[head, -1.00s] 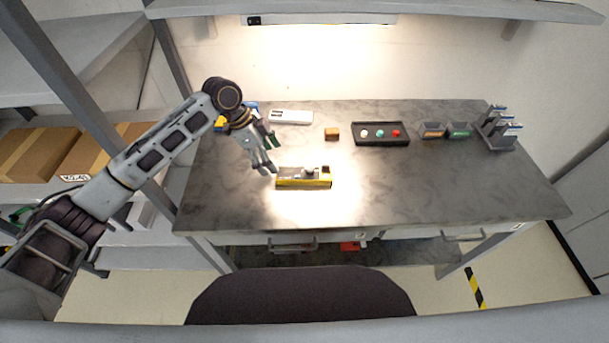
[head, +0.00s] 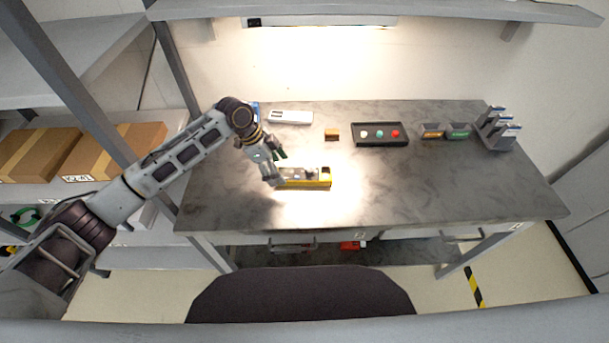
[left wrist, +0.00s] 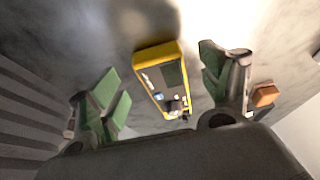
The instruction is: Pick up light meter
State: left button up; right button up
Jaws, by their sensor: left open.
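The light meter seems to be the yellow-edged device (head: 316,177) lying flat on the grey table. In the left wrist view, the yellow device (left wrist: 171,62) shows a grey screen and small buttons or a dial, and lies between the two green-padded fingers. My left gripper (head: 276,170) is at the device's left end in the head view, and its arm hides part of that end. In the left wrist view my left gripper (left wrist: 165,92) is open, with nothing held. Contact with the device cannot be told. My right gripper is not in view.
The table's front right is clear. A dark chair back (head: 300,295) stands in front.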

pick_arm(q)
jog(key=shift+x, duration=1.1)
jog(key=shift+c, duration=0.4)
jog(key=c, duration=1.2)
